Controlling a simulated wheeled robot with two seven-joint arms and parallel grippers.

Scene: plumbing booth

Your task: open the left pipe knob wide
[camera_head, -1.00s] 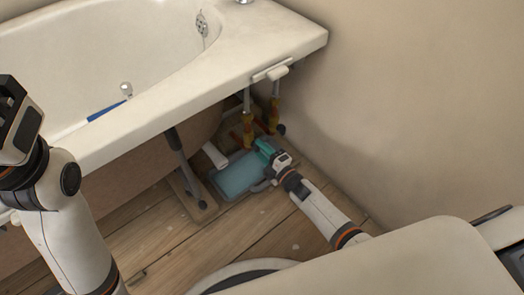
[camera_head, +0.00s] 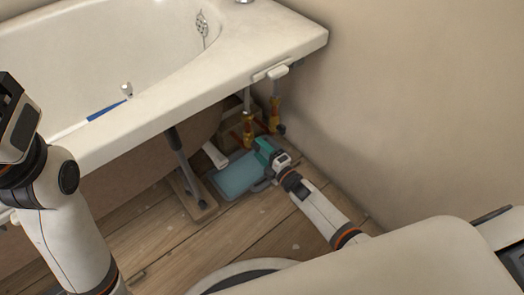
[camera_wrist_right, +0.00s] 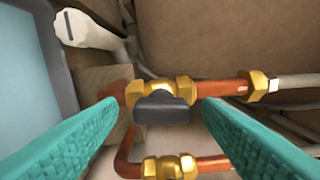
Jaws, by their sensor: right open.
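Two pipes with brass fittings stand under the tub; the left one (camera_head: 248,132) and the right one (camera_head: 274,112) show in the head view. My right gripper (camera_head: 262,150) is low in front of them. In the right wrist view its teal fingers (camera_wrist_right: 160,130) are apart. A brass valve on a copper pipe, with a dark knob (camera_wrist_right: 163,108), sits beyond and between the fingertips. I see no clear contact. A second brass fitting (camera_wrist_right: 170,167) lies below it. My left arm is at the left edge; its gripper fingers do not show.
The bathtub (camera_head: 200,85) overhangs the pipes. A tub leg (camera_head: 183,165), a white pipe piece (camera_head: 215,155) and a blue-grey tray (camera_head: 238,176) stand left of my right gripper. The wall (camera_head: 410,110) is close on the right. Wooden floor (camera_head: 170,245) in front is clear.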

